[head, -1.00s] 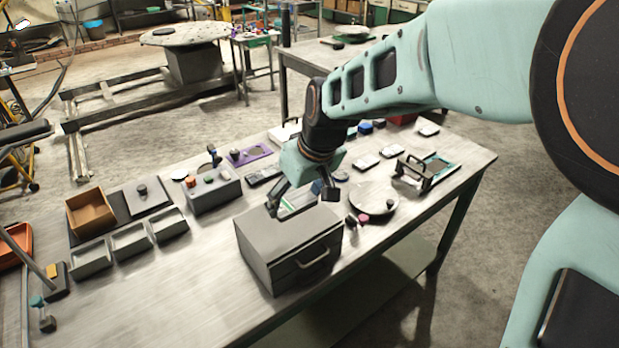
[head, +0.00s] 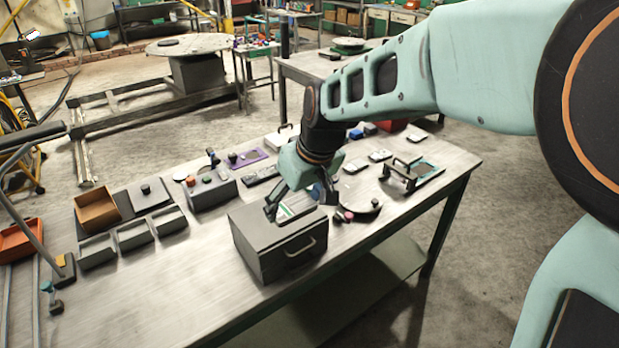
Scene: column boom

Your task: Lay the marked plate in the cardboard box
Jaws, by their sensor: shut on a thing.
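The marked plate (head: 286,212) is a small pale plate with a green stripe, seen in the head view at the far edge of the grey drawer unit's top. My gripper (head: 294,207) is shut on it, fingers pointing down. Part of the plate is hidden by the fingers, and I cannot tell whether it touches the unit. The cardboard box (head: 98,219) is brown and open-topped. It stands at the left of the table, well to the left of my gripper.
The grey drawer unit (head: 262,259) with a front handle stands below my gripper.

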